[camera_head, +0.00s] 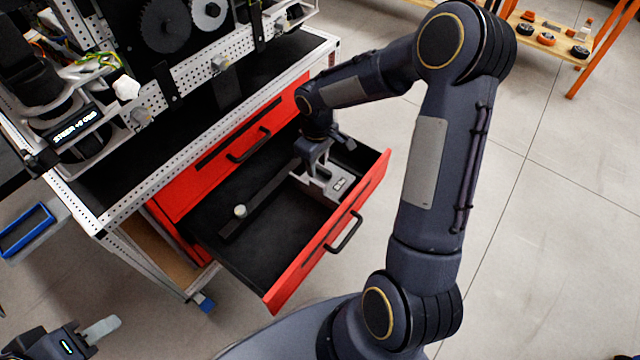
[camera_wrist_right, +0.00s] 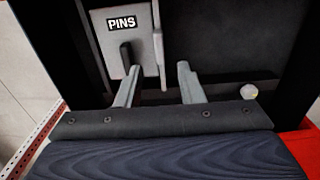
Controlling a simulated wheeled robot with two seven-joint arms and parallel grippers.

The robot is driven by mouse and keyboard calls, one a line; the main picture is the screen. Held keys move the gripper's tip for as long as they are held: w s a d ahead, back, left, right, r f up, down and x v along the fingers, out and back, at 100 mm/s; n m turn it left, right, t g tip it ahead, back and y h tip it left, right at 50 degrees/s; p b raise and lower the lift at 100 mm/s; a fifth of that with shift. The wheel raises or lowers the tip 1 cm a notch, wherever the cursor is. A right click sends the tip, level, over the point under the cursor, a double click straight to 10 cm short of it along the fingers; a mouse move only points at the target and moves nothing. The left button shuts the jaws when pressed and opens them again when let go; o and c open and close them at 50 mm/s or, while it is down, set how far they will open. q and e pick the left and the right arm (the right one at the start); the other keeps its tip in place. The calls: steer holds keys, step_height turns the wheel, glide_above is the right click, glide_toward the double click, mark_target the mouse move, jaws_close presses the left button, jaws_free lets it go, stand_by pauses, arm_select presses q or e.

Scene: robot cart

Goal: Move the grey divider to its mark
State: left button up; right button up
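The grey divider (camera_head: 326,186) sits in the open drawer, towards its right end. In the right wrist view the divider (camera_wrist_right: 145,68) carries a "PINS" label and has a thin upright edge. My right gripper (camera_wrist_right: 158,86) is open, its two fingers apart with the divider's lower part between or just beyond them; contact cannot be told. In the head view my right gripper (camera_head: 316,165) is low over the divider and hides part of it. My left gripper (camera_head: 88,338) is at the bottom left, away from the drawer; its finger gap is unclear. I cannot make out the mark.
The drawer (camera_head: 275,297) has a red front with a black handle. A pale round knob (camera_head: 240,211) sits on a dark strip inside it. The drawer floor left of the divider is otherwise bare. A workbench (camera_head: 190,140) with a perforated edge stands behind.

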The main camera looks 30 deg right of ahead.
mark_target(317, 183)
steer(key=shift+w+f, duration=0.2)
steer(key=shift+f, duration=0.25)
step_height(317, 183, down, 7)
steer(key=b, duration=0.3)
steer(key=shift+s+f, duration=0.1)
steer(key=shift+f, duration=0.05)
jaws_close()
